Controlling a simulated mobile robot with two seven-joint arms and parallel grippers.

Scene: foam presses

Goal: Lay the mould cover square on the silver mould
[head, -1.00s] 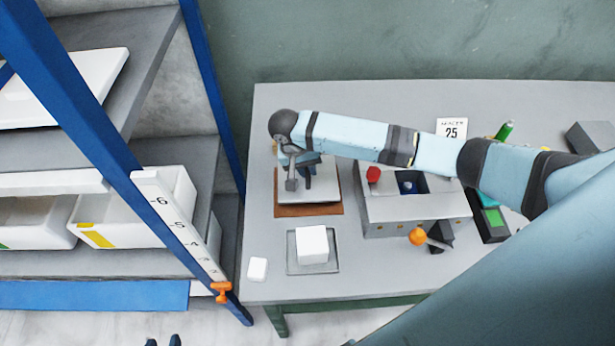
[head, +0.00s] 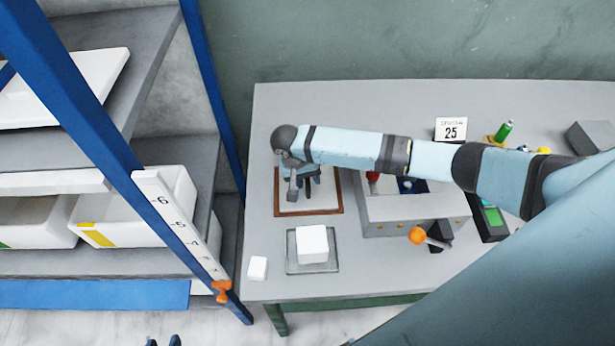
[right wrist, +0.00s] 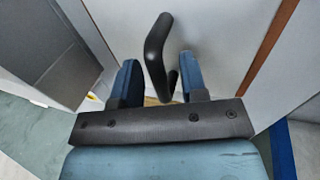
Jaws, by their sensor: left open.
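The mould cover (head: 323,200) looks like a pale flat plate, low over a brown board (head: 339,205) whose border shows at its left, right and front. Its dark bent handle also shows in the right wrist view (right wrist: 156,45). My right gripper (head: 308,181) reaches in from the right above the plate. My left gripper (head: 162,341) is open and empty at the bottom edge.
A grey box (head: 400,211) with a dark well and an orange-knobbed lever (head: 418,236) stands right of the board. A white block (head: 312,243) on a grey tray and a small white block (head: 257,268) lie in front. A blue-framed shelf (head: 95,130) with white bins stands left.

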